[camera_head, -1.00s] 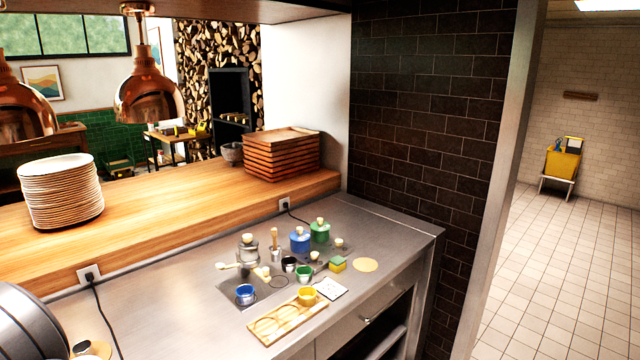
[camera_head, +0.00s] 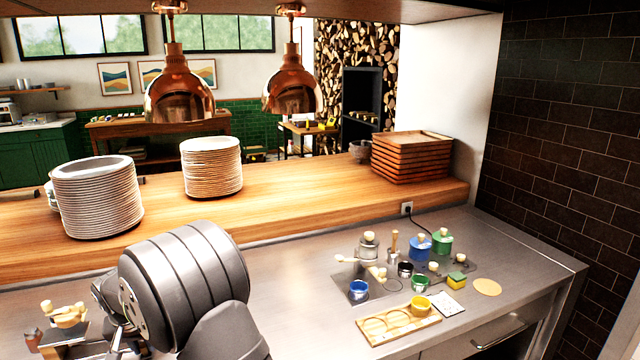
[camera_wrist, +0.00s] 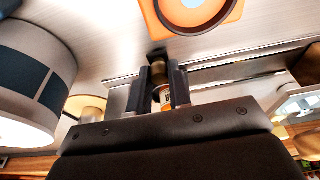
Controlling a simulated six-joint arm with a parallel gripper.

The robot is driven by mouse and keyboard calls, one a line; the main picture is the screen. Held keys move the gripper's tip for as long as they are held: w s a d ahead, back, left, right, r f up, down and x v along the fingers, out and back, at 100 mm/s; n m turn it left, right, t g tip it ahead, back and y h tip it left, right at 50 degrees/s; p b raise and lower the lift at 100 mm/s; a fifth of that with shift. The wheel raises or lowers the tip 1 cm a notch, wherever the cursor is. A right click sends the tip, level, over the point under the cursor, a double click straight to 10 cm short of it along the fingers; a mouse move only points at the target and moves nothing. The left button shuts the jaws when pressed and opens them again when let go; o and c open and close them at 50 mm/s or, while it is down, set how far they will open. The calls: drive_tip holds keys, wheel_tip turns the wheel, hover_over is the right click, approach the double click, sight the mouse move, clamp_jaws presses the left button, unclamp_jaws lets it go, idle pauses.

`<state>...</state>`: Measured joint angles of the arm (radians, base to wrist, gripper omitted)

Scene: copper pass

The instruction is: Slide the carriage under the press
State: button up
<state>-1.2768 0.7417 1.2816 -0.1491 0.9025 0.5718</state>
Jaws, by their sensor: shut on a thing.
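In the wrist view, my gripper (camera_wrist: 161,85) is shut on a small brownish knob (camera_wrist: 157,63) above or beside a metal rail (camera_wrist: 125,92). Whether the knob belongs to the carriage cannot be told. I cannot tell for sure which part is the press.
A large pale cylinder with dark panels (camera_wrist: 22,85) stands close at left in the wrist view. Plate stacks (camera_head: 97,198) and wooden trays (camera_head: 411,158) stand on the shelf. Jars, cups and a wooden board (camera_head: 398,326) occupy the counter's right. The counter between is clear.

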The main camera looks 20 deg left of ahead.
drive_tip(key=shift+w+d, duration=0.4)
drive_tip(key=o, duration=0.6)
drive_tip(key=shift+r, duration=0.1)
drive_tip(key=shift+r, duration=2.95)
drive_tip(key=shift+f, duration=0.1)
wheel_tip(320, 180, down, 6)
drive_tip(key=shift+r, duration=0.1)
drive_tip(key=shift+s+a, duration=0.2)
